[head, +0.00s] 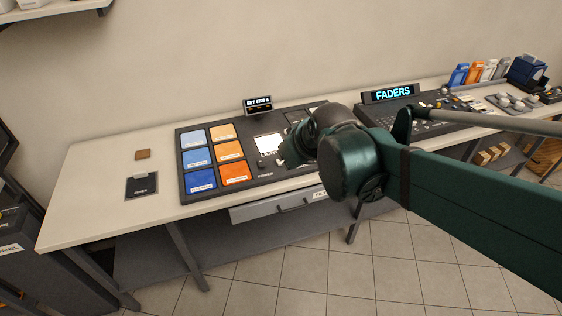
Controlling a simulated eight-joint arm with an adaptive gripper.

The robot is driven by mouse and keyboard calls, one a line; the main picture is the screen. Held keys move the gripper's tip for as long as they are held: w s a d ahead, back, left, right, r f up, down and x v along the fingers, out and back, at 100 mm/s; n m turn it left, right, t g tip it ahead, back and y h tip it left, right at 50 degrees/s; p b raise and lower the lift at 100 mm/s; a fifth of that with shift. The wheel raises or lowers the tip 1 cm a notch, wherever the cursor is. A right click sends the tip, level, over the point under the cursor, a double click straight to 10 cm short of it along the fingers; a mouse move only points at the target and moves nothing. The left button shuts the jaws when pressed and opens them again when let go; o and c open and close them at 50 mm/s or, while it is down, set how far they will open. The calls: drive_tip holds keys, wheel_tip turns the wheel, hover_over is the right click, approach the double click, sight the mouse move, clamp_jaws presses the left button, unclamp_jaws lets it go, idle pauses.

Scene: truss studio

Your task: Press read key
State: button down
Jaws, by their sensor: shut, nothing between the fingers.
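The dark control panel (258,185) lies on the long worktop. Its left part carries blue keys (197,157) and orange keys (231,151) in two columns, with labels too small to read. A white square pad (268,143) sits right of them, with small dark controls (264,163) below it. I cannot pick out a key legibly marked read. My gripper (288,160) is shut and empty, at the panel just right of and below the white pad. My arm hides the panel's right part and most of my gripper. I cannot tell whether it touches the panel.
A small display (258,105) stands behind the panel. A fader console (432,116) with a lit FADERS sign (393,93) is to the right. A black card-like pad (142,186) and a brown block (143,154) lie on the left worktop (92,187), which is otherwise clear.

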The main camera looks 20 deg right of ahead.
drive_tip(key=w+d+f+n+p, duration=0.1)
drive_tip(key=w+f+n, duration=0.1)
drive_tip(key=w, duration=0.5)
drive_tip(key=w+d+f+n, duration=0.1)
drive_tip(key=w+f+n, duration=0.1)
drive_tip(key=w, duration=0.5)
drive_tip(key=n+t+y+p, duration=0.1)
drive_tip(key=n, duration=0.3)
hover_over(278, 162)
wheel_tip(278, 162, down, 10)
drive_tip(key=shift+r, duration=0.2)
drive_tip(key=shift+f, duration=0.1)
drive_tip(key=shift+f+b, duration=1.8)
drive_tip(key=shift+f, duration=1.35)
drive_tip(key=shift+f+b, duration=0.9)
drive_tip(key=shift+f, duration=0.25)
drive_tip(key=shift+f, duration=0.1)
drive_tip(key=shift+f+b, duration=0.3)
drive_tip(key=shift+b, duration=0.15)
